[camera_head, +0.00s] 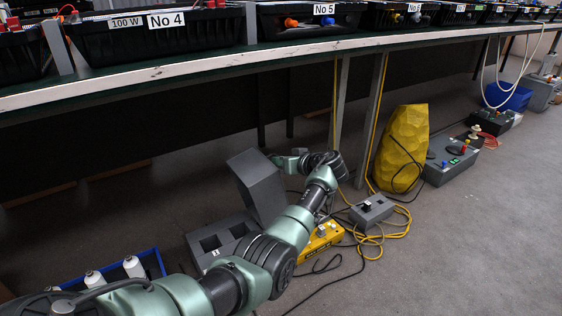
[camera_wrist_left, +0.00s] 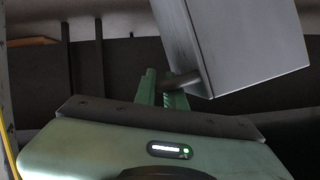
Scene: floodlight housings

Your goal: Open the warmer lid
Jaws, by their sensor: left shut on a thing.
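The warmer (camera_head: 226,251) is a grey box on the floor under the bench, with square openings in its top. Its grey lid (camera_head: 258,187) stands steeply tilted up at the back right, clear of the openings. The lid also fills the upper right of the left wrist view (camera_wrist_left: 235,45). My left gripper (camera_head: 284,160) is at the lid's upper right side. In the left wrist view, its green fingers (camera_wrist_left: 165,88) are shut on the lid's short round handle (camera_wrist_left: 184,79). My arm hides part of the warmer's right side. My right gripper is not in view.
A blue crate (camera_head: 153,262) with white bottles (camera_head: 134,267) is left of the warmer. A yellow box (camera_head: 322,238), a grey switch box (camera_head: 372,211) and loose cables lie to the right. A yellow faceted object (camera_head: 403,150) stands behind. The bench edge (camera_head: 200,69) runs above.

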